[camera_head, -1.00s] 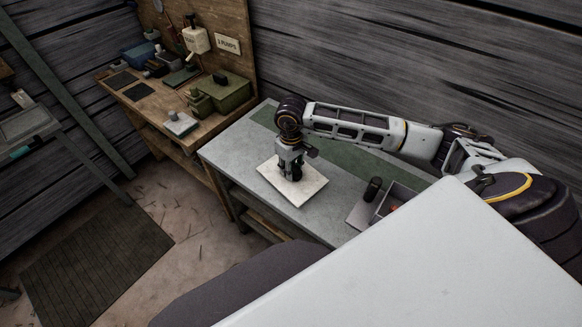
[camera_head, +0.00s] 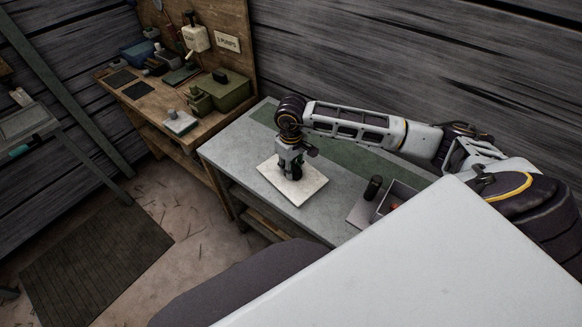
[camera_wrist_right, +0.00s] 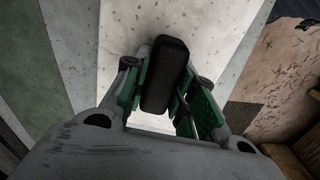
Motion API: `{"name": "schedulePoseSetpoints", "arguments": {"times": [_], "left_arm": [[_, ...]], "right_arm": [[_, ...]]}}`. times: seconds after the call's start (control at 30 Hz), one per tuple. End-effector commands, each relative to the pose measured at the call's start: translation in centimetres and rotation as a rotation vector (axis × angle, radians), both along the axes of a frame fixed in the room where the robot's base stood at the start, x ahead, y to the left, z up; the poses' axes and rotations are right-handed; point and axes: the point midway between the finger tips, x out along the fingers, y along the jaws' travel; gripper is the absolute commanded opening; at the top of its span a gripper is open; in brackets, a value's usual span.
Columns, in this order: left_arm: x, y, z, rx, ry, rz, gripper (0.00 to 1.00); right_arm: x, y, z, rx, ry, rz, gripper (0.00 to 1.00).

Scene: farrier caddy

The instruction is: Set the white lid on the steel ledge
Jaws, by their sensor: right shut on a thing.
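The white lid (camera_head: 308,188) is a flat, pale square plate on or just above the grey metal-looking bench top (camera_head: 232,152), which may be the steel ledge. I cannot tell whether it touches the bench. My right gripper (camera_head: 291,172) points down over the lid's middle. In the right wrist view, its green-padded fingers are on both sides of a black upright knob (camera_wrist_right: 165,75) on the lid (camera_wrist_right: 150,22), shut on it. The knob hides part of the lid. My left gripper is not in view.
A grey open box (camera_head: 400,193) and a dark cylinder (camera_head: 373,188) stand on the bench to the right of the lid. A wooden bench (camera_head: 150,103) with a green box (camera_head: 226,93) and tools stands at the back left. The grey bench is clear left of the lid.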

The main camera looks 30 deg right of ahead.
Motion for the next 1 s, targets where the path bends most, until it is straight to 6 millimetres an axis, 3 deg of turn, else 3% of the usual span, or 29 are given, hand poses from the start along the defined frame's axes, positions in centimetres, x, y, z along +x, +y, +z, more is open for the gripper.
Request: {"name": "schedulePoseSetpoints", "arguments": {"times": [0.47,0.5,0.67,1.0], "left_arm": [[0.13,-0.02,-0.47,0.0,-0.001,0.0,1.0],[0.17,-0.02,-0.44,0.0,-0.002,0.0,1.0],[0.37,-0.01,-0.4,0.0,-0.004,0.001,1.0],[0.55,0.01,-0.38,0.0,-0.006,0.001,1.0]], "right_arm": [[0.01,0.0,-0.44,0.0,0.0,0.0,0.0],[0.01,0.0,-0.41,0.0,0.0,0.0,0.3],[0.01,0.0,-0.39,0.0,0.0,0.0,0.51],[-0.02,0.0,-0.43,0.0,0.0,0.0,0.51]]}}
